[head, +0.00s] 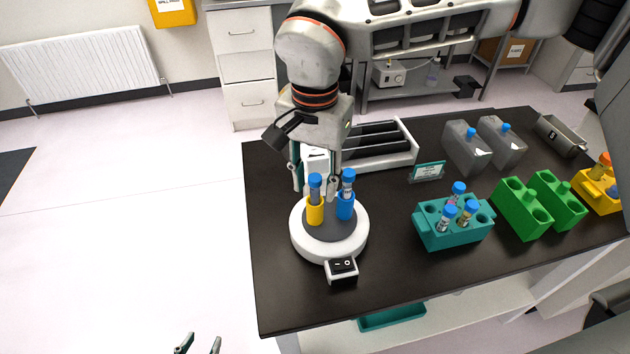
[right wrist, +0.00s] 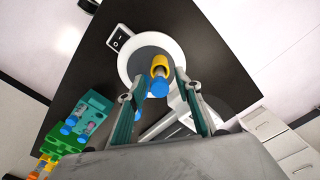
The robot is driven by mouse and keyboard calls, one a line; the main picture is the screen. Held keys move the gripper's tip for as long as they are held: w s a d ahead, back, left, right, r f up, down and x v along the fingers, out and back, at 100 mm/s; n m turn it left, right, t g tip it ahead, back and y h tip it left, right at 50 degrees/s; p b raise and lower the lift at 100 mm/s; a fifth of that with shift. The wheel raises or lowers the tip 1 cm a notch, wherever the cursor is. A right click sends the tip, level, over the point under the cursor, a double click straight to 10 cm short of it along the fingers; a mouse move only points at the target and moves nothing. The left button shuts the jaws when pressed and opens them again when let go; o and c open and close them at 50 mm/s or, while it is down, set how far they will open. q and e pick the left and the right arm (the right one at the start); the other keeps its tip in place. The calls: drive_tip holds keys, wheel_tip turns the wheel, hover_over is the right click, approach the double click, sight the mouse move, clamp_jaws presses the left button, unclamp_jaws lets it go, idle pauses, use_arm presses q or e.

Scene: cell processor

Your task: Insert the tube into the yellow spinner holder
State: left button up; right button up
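The white round spinner (head: 300,236) stands on the black table with a yellow holder (head: 315,214) and a blue holder (head: 346,208) on its dark disc. A blue-capped tube (head: 315,184) stands upright in the yellow holder, its upper part showing; it also shows in the right wrist view (right wrist: 159,88). Another blue-capped tube (head: 348,178) stands in the blue holder. My right gripper (head: 316,188) is over the spinner, its fingers spread on either side of the yellow holder's tube with gaps to it. My left gripper (head: 198,347) is empty and open at the bottom edge.
A teal rack (head: 435,236) with several tubes stands right of the spinner. A white tray (head: 404,155) is behind the spinner. The front-left table is clear.

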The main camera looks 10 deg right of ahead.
wheel_tip(320, 180, up, 12)
drive_tip(key=shift+f, duration=0.2)
idle(1.0)
